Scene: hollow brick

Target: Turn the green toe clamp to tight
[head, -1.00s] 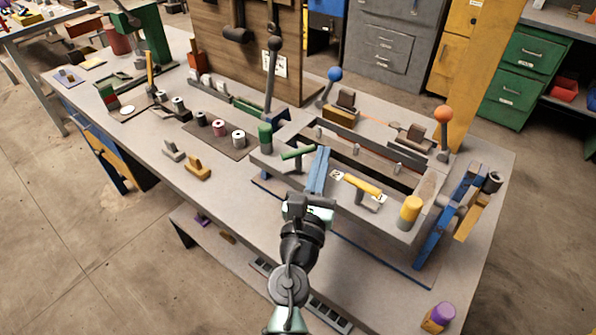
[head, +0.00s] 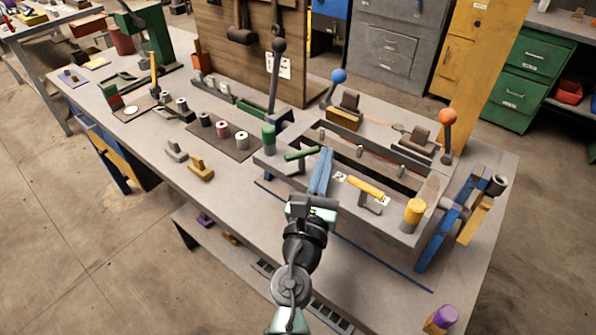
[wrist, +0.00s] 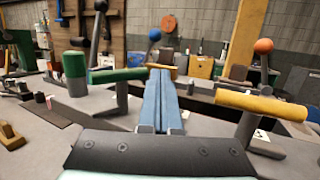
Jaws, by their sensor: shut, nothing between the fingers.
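The green toe clamp's bar handle (head: 302,154) sits crosswise on a grey post at the left front of the grey fixture. It also shows left of centre in the wrist view (wrist: 117,75). My gripper (head: 326,152) has its two blue fingers together, with nothing between them. The fingers show in the middle of the wrist view (wrist: 160,78). They point toward the fixture, just right of the green handle. Whether they touch it I cannot tell. A similar yellow bar handle (head: 365,187) stands to the right of my fingers and also shows in the wrist view (wrist: 262,105).
A green-capped post (head: 268,138) stands left of the green handle, and a yellow-capped post (head: 413,212) at the right front corner. Levers with a dark knob (head: 278,45), blue ball (head: 339,76) and orange ball (head: 447,117) rise behind. Spools (head: 222,129) lie left.

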